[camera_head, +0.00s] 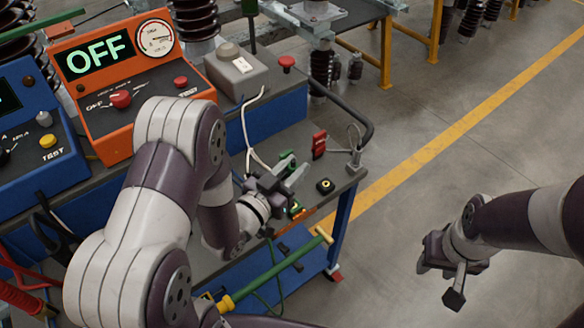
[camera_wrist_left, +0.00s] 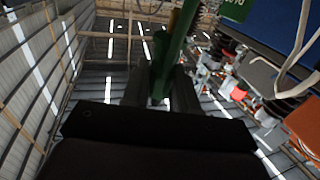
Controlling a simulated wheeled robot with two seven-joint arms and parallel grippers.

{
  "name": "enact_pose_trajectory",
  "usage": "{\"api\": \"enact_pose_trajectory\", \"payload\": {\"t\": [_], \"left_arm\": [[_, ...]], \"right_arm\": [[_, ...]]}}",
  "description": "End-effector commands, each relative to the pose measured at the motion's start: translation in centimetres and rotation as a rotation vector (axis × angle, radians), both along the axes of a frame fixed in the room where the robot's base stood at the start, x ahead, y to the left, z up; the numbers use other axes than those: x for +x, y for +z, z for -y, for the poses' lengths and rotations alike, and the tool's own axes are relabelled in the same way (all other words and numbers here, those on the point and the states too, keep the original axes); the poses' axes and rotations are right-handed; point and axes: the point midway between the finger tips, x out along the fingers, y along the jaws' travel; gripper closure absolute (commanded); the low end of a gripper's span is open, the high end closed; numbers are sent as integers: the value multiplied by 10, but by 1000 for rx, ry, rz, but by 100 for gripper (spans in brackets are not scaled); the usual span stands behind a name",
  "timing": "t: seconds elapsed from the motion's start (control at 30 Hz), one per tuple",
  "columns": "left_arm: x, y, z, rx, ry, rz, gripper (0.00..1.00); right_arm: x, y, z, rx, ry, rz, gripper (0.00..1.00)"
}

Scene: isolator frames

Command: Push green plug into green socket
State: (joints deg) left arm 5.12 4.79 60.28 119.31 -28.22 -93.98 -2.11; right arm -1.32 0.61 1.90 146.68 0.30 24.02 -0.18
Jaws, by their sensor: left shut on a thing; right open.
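The green plug (camera_head: 287,160) is held in my left gripper (camera_head: 280,178) above the right end of the bench, with a pale cable close by. In the left wrist view a long green part (camera_wrist_left: 180,40) runs up from between the dark fingers (camera_wrist_left: 160,88). A small green piece (camera_head: 296,208), which looks like the green socket, shows just below the gripper near the bench's front edge. The gripper partly hides it, and I cannot tell whether plug and socket touch. My right gripper (camera_head: 457,282) is open and empty, out over the floor at the right.
An orange box (camera_head: 120,75) reading OFF and a blue box (camera_head: 35,130) stand at the left. A red piece (camera_head: 319,145) and a black block with a yellow ring (camera_head: 325,185) are right of my left gripper. A green pole (camera_head: 270,270) crosses below. Floor at right is clear.

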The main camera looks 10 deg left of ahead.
Motion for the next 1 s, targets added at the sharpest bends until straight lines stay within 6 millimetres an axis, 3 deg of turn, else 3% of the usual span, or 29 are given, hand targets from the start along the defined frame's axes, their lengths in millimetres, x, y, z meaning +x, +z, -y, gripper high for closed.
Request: {"api": "enact_pose_trajectory", "payload": {"t": [0.5,1.0], "left_arm": [[0,-56,0,-1,0,-1,100],[0,-56,0,0,1,0,100]], "right_arm": [[0,-51,0,0,0,0,57],[0,-51,0,0,0,0,57]]}}
